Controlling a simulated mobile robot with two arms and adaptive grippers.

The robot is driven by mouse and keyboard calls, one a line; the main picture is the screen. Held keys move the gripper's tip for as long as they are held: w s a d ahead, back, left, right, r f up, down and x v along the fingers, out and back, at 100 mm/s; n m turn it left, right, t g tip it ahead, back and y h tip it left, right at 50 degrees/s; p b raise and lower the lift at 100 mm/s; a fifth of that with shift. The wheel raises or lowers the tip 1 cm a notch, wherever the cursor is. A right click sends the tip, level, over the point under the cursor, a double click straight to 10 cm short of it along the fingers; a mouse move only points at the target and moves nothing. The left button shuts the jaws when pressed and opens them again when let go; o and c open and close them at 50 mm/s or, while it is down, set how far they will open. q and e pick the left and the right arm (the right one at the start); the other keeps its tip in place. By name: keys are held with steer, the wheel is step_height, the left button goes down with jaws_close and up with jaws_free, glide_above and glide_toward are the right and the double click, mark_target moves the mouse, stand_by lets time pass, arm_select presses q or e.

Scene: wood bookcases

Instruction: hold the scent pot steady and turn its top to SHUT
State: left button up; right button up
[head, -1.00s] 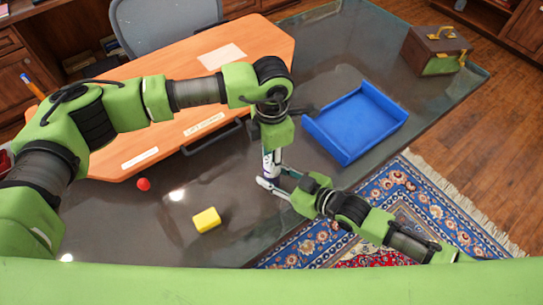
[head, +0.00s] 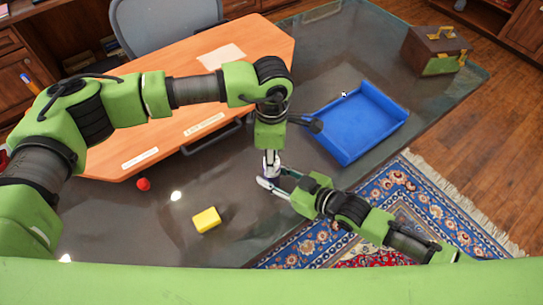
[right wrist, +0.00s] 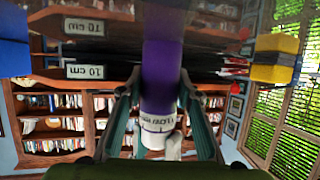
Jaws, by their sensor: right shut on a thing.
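The scent pot is a purple cylinder (right wrist: 160,70) with a white lettered band (right wrist: 157,128) at one end, seen in the right wrist view. The lettering is too blurred to read. My right gripper (head: 277,180) is shut around the pot's body; in the right wrist view its two fingers (right wrist: 163,115) flank the pot. My left gripper (head: 271,163) points down from above, right over the pot's top. In the head view it and the right fingers hide most of the pot. I cannot tell whether its fingers are closed on the top.
A yellow block (head: 206,220) and a red ball (head: 143,184) lie on the dark glossy table. A blue tray (head: 343,158) is right of the grippers. A brown and green case (head: 437,50) stands at the far right. An orange board (head: 140,100) lies behind my left arm.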

arm_select(q)
steer(key=o, duration=1.1)
step_height(320, 180, up, 12)
arm_select(e)
steer(key=o, duration=1.3)
steer(key=shift+d, duration=0.1)
